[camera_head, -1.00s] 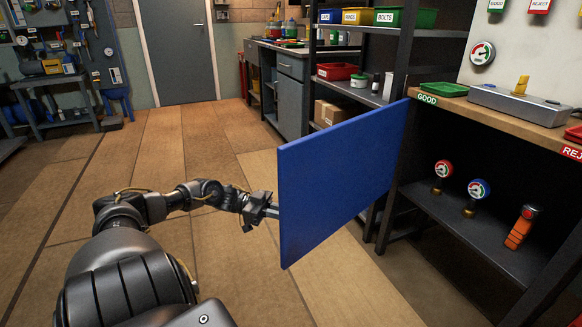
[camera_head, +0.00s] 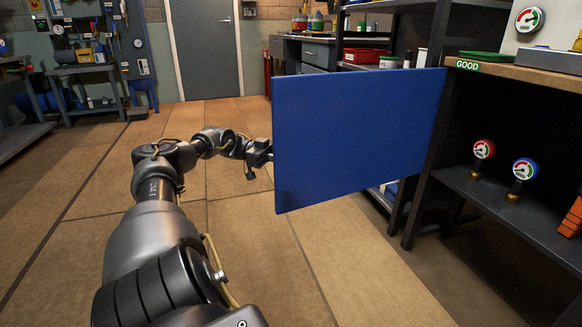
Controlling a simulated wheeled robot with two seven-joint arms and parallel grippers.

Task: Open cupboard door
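The blue cupboard door (camera_head: 358,130) stands swung wide open in the middle of the head view, its right edge at the bench's left post. The cupboard (camera_head: 515,205) under the bench is exposed, with a dark shelf inside. My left gripper (camera_head: 268,152) is at the door's left, free edge. Its fingertips are hidden behind the door, so I cannot tell whether they are open or shut, or touching it. My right gripper is not in view.
Two gauges, one red (camera_head: 483,150) and one blue (camera_head: 524,170), stand on the cupboard shelf, with an orange tool (camera_head: 571,217) at the right. A shelving rack stands behind the door. The floor (camera_head: 235,255) in front is clear.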

